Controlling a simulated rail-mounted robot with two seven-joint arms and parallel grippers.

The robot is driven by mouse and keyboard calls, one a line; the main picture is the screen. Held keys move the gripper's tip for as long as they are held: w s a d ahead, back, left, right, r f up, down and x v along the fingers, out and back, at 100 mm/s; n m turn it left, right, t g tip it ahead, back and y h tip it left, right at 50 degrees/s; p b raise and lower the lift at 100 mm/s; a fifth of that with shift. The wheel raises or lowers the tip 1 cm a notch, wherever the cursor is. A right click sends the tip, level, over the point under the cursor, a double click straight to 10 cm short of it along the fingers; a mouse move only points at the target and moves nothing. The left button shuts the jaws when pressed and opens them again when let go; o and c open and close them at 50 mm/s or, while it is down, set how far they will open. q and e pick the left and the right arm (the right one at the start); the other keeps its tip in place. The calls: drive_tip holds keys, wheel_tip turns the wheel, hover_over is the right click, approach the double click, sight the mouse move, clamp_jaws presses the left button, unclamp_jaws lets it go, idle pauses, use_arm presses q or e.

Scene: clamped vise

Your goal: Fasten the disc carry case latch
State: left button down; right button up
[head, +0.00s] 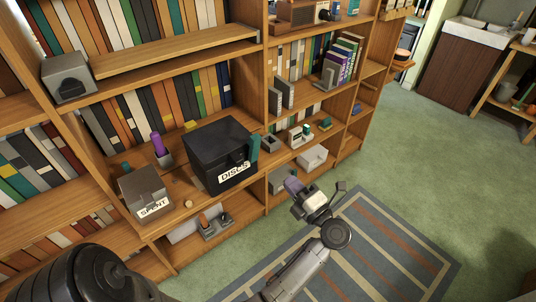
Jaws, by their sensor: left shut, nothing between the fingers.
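The black disc carry case (207,140) stands on the wooden shelf at the middle of the head view, with a white "DISCS" label on its front. Its lid looks down. A teal strip (254,146) stands at the right end of the case; I cannot tell if it is the latch or whether it is fastened. My left gripper (292,185) is shut and empty, in front of the shelf, to the right of and below the case, and apart from it. My right gripper is not in view.
A grey box labelled "SPENT" (145,190) stands left of the case. A purple item in a holder (160,150) is behind it. White boxes (312,157) and small items sit on shelves to the right. Open floor with a striped rug (390,245) lies in front.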

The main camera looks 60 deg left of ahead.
use_arm(q)
drive_tip(key=p, duration=0.1)
approach(257, 143)
drive_tip(key=x, duration=0.5)
drive_tip(key=shift+s+a+r, duration=0.15)
drive_tip(key=shift+a, duration=0.05)
drive_tip(key=shift+x, duration=0.95)
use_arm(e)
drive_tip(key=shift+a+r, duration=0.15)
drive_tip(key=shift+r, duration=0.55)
